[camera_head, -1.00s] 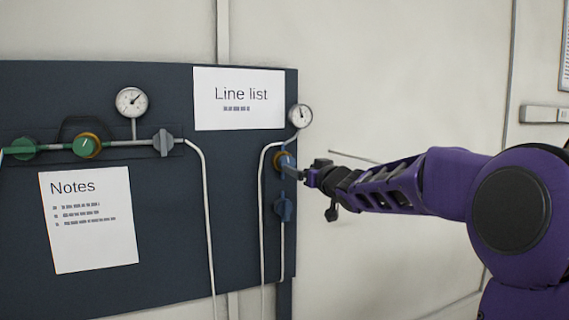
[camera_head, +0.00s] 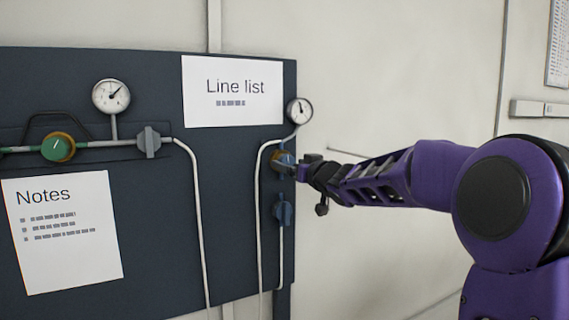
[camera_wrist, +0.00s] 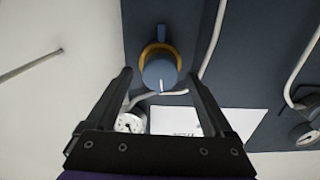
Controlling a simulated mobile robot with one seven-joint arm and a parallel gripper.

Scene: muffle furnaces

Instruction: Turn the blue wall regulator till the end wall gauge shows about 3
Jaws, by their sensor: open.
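The blue wall regulator (camera_wrist: 159,70) with an orange-yellow ring sits on the dark panel, with a white mark on its knob. In the wrist view it lies between the two fingers of my gripper (camera_wrist: 160,75), which is open, with space on both sides of the knob. In the head view my gripper (camera_head: 304,167) is at the right of the regulator (camera_head: 283,159) and partly covers it. The small round gauge (camera_head: 299,111) is just above the regulator; its needle points up, slightly left, and its numbers are too small to read. It also shows in the wrist view (camera_wrist: 130,123).
A blue valve handle (camera_head: 283,210) is below the regulator on the same line. A green regulator (camera_head: 58,147), a grey valve (camera_head: 149,142) and a larger gauge (camera_head: 111,96) are at the left. A thin bent pipe (camera_head: 257,200) runs close by. Paper sheets hang on the panel.

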